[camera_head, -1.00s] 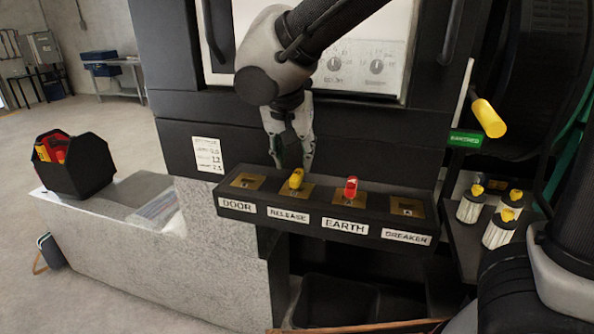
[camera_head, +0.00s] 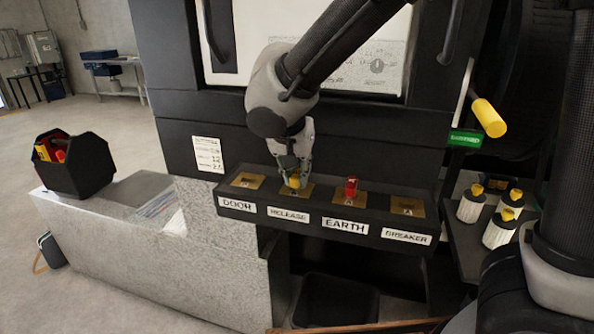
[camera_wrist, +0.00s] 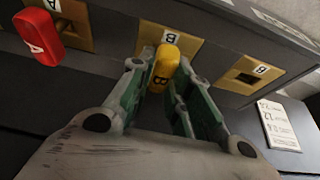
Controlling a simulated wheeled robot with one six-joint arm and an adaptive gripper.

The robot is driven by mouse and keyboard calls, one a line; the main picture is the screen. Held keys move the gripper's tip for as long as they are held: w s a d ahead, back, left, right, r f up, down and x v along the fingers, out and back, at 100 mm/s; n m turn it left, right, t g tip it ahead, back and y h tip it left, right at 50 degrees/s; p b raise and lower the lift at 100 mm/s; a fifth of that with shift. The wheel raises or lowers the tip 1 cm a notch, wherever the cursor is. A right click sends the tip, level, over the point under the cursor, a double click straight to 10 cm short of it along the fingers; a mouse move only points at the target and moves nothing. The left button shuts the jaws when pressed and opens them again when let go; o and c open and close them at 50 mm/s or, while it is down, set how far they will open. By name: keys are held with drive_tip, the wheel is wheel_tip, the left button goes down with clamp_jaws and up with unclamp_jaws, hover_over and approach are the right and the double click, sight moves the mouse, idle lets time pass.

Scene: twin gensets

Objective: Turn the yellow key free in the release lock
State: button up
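The yellow key (camera_head: 294,183) stands in the RELEASE lock (camera_head: 306,192) of the black lock box, second from the left. My gripper (camera_head: 293,179) is down at the key from above. In the wrist view the fingers of my gripper (camera_wrist: 158,80) are apart, one on each side of the key. The left finger shows a small gap to the key; the right finger is close, and contact there cannot be told.
A red key (camera_head: 351,186) stands in the EARTH lock just right. The DOOR plate (camera_head: 247,180) and BREAKER plate (camera_head: 408,207) hold no key. A yellow-handled lever (camera_head: 488,117) and several yellow-topped cylinders (camera_head: 503,229) are at the right. A black caddy (camera_head: 85,170) stands left.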

clamp_jaws()
drive_tip(key=n, duration=0.2)
drive_tip(key=n+y, duration=0.1)
drive_tip(key=n, duration=0.1)
drive_tip(key=shift+d+y, duration=0.1)
drive_tip(key=shift+y, duration=0.2)
drive_tip(key=n+y, duration=0.2)
drive_tip(key=n, duration=0.3)
drive_tip(key=n+g+y, duration=0.1)
drive_tip(key=n, duration=0.2)
drive_tip(key=n+g+y, duration=0.1)
drive_tip(key=n, duration=0.3)
drive_tip(key=shift+n+g, duration=0.4)
drive_tip(key=shift+n, duration=0.6)
drive_tip(key=shift+s, duration=0.2)
drive_tip(key=o, duration=0.9)
unclamp_jaws()
